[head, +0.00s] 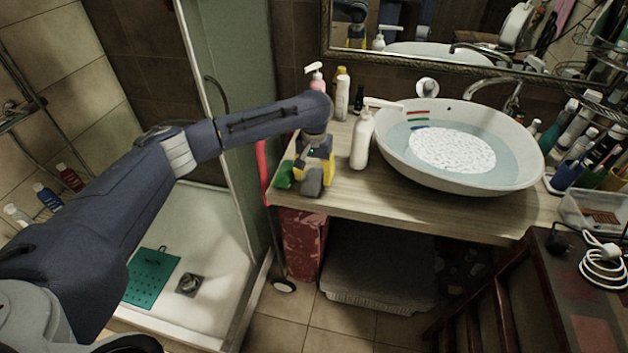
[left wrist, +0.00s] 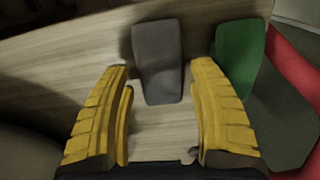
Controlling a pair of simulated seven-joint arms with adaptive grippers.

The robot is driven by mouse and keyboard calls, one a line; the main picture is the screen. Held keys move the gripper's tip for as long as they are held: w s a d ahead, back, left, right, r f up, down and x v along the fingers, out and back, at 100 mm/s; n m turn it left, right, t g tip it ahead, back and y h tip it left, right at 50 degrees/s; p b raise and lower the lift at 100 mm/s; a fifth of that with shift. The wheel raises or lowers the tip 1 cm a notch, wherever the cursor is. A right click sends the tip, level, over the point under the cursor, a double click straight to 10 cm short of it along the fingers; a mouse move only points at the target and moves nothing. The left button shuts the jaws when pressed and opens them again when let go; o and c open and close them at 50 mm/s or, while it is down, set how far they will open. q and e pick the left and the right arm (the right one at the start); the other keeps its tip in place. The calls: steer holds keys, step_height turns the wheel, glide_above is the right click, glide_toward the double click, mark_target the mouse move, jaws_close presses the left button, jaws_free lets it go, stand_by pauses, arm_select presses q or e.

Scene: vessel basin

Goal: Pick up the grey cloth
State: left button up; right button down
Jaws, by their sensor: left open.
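The grey cloth (head: 314,183) is a small flat pad at the left end of the wooden counter. It also shows in the left wrist view (left wrist: 158,58), its near end between the yellow fingertips. A green pad (head: 284,176) lies to its left; in the left wrist view it is right of the grey cloth (left wrist: 239,54). My left gripper (head: 314,168) points down over the grey cloth, its fingers open (left wrist: 160,75) with one on each side. I see no contact with the cloth; the height gap is hard to judge. My right gripper is not in view.
A white pump bottle (head: 361,142) stands just right of my gripper. Beyond it is a white basin (head: 455,181) with water and a white patterned patch. More bottles (head: 342,95) stand behind. A red curved thing (head: 263,172) borders the counter's left edge. Bare counter (head: 390,205) lies in front.

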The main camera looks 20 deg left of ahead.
arm_select(q)
steer(key=shift+f, duration=0.8)
steer(key=c, duration=0.7)
steer(key=shift+c, duration=0.2)
